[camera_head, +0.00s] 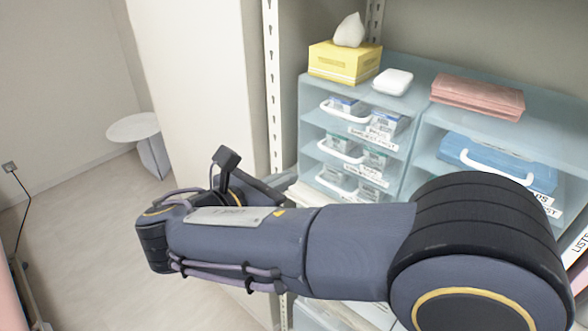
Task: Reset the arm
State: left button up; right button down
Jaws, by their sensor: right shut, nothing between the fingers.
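My right arm reaches across the picture from the lower right, in front of the shelf unit. Its dark right gripper (262,187) is at the far end, pointing away beyond the forearm and partly hidden by it. The gripper is shut and empty, beside the left side of the blue shelf unit (420,75), whose lower part the arm covers. I cannot tell whether it touches the shelf. My left gripper is not in view.
On the shelf unit stand a yellow tissue box (342,63), a white packet (393,82) and a stack of pink folders (478,96). Drawers with handles are below, with a blue case (495,165). A white round stool (135,127) stands at the left. Floor there is clear.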

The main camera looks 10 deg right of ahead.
jog(key=s+d+f+m+g+y, duration=0.4)
jog(key=s+d+f+m, duration=0.15)
jog(key=d, duration=0.25)
jog(key=s+d+f+m+g+y, duration=0.4)
jog(key=d+f+m, duration=0.1)
jog(key=d+f, duration=0.25)
jog(key=s+a+f+m+t+y, duration=0.2)
jog(key=s+m+y, duration=0.6)
jog(key=m, duration=0.9)
jog(key=shift+s+f+t, duration=0.2)
jog(key=shift+s+t, duration=0.65)
jog(key=shift+t, duration=0.05)
